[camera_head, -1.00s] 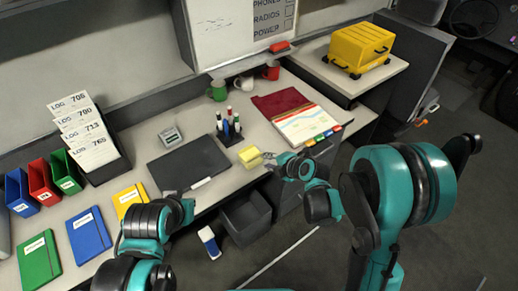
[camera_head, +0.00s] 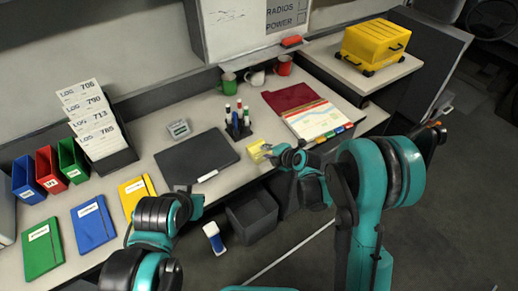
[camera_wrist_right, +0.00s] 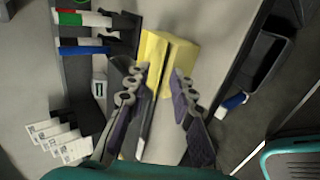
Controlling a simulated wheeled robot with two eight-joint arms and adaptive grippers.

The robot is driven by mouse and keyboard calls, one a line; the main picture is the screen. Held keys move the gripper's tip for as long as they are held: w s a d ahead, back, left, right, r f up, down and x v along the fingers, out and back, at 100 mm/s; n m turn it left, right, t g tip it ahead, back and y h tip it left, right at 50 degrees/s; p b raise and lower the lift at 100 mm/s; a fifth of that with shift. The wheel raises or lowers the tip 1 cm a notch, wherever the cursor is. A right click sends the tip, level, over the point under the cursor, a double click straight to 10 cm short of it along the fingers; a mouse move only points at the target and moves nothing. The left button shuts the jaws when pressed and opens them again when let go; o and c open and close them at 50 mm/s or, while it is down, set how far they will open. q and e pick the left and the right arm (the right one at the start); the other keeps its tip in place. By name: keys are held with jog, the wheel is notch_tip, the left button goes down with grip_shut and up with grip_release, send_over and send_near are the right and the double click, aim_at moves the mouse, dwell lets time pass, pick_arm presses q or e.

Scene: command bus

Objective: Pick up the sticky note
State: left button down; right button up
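The sticky note is a small yellow block (camera_head: 256,151) on the desk near its front edge, right of the black pad. In the right wrist view the yellow block (camera_wrist_right: 182,55) lies at and just past my right gripper's fingertips, one finger on each side. My right gripper (camera_head: 272,156) is close beside it in the head view, and in the wrist view its fingers (camera_wrist_right: 160,76) are spread. Whether a finger touches the block cannot be told.
A black pen holder (camera_head: 238,129) with several markers stands just behind the note. A dark desk pad (camera_head: 195,158) lies left, an open binder (camera_head: 316,119) right. Mugs (camera_head: 256,80) stand at the back. A dark bin (camera_head: 252,215) sits below the desk edge.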

grip_shut()
